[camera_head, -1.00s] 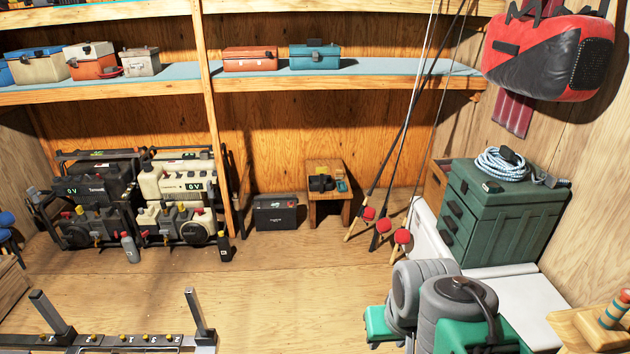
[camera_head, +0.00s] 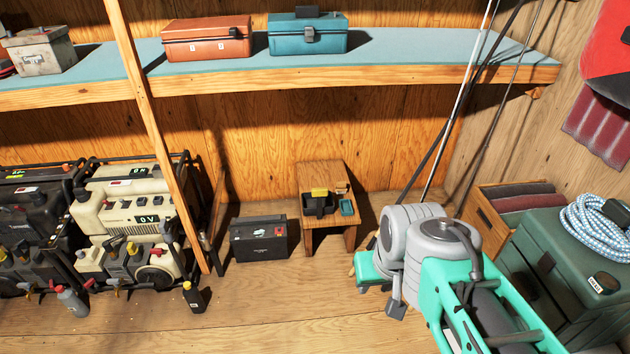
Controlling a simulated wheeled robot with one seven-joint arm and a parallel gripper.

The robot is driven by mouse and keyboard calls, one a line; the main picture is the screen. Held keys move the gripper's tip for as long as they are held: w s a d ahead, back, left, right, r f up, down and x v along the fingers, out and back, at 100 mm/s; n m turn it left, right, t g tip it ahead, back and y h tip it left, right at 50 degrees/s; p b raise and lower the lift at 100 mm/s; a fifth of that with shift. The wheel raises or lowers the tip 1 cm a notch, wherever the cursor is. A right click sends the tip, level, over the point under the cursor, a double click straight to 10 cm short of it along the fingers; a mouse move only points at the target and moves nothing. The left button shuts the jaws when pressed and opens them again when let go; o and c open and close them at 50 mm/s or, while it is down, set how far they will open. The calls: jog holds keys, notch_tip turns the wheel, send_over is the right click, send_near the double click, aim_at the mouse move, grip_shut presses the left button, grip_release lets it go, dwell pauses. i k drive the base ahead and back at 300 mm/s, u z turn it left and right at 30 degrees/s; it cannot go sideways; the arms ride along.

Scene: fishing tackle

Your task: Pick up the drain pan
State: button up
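A small dark open pan (camera_head: 318,209) sits on top of a low wooden stool against the back wall; it looks like the drain pan, but it is too small to be sure. A yellow item (camera_head: 319,193) is at its back edge, and a small teal box (camera_head: 347,208) is on its right. My arm, with grey rounded joints and teal links, is at the lower right, in front and to the right of the stool. I cannot make out my gripper's fingers.
A black battery box (camera_head: 259,239) is on the floor left of the wooden stool (camera_head: 309,242). Generators (camera_head: 120,208) and small bottles stand further left. Fishing rods lean at the right, by a green cabinet (camera_head: 560,262). The floor before the stool is clear.

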aim_at(320, 202)
jog(key=i, duration=1.2)
jog(key=u, duration=1.45)
jog(key=i, duration=1.65)
